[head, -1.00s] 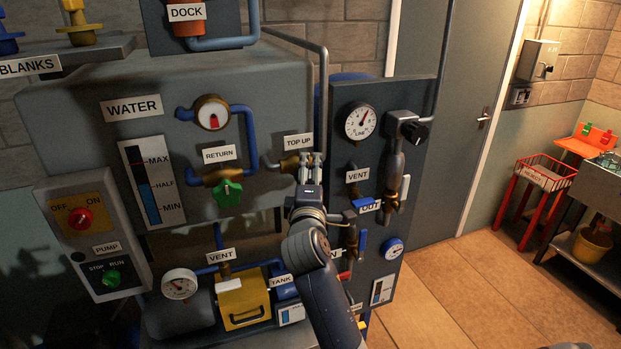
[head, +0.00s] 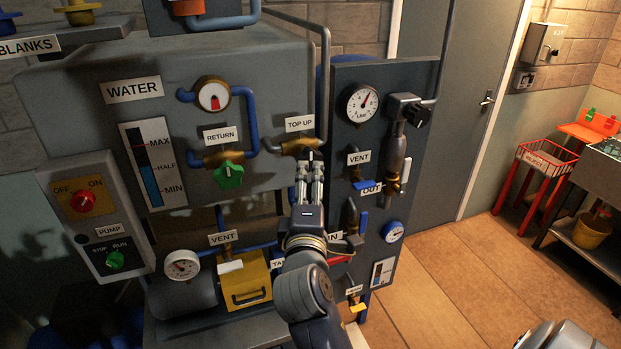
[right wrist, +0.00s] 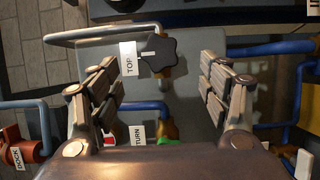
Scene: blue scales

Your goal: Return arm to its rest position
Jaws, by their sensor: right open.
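My right gripper (head: 309,168) is open and empty in the head view, just below the brass TOP UP valve (head: 299,146) on the grey water unit. In the right wrist view its two fingers (right wrist: 160,90) stand wide apart, with the dark TOP UP knob (right wrist: 159,56) showing between and beyond them. No contact with the knob shows. My right arm (head: 304,285) comes up from the bottom of the head view. My left gripper is not in view.
The gauge panel (head: 341,88) stands close on the right of the gripper, with valves and pipes jutting out. A green RETURN knob (head: 229,175) and a yellow box (head: 245,283) are at left. Open floor (head: 450,285) lies right, before a red rack (head: 545,168).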

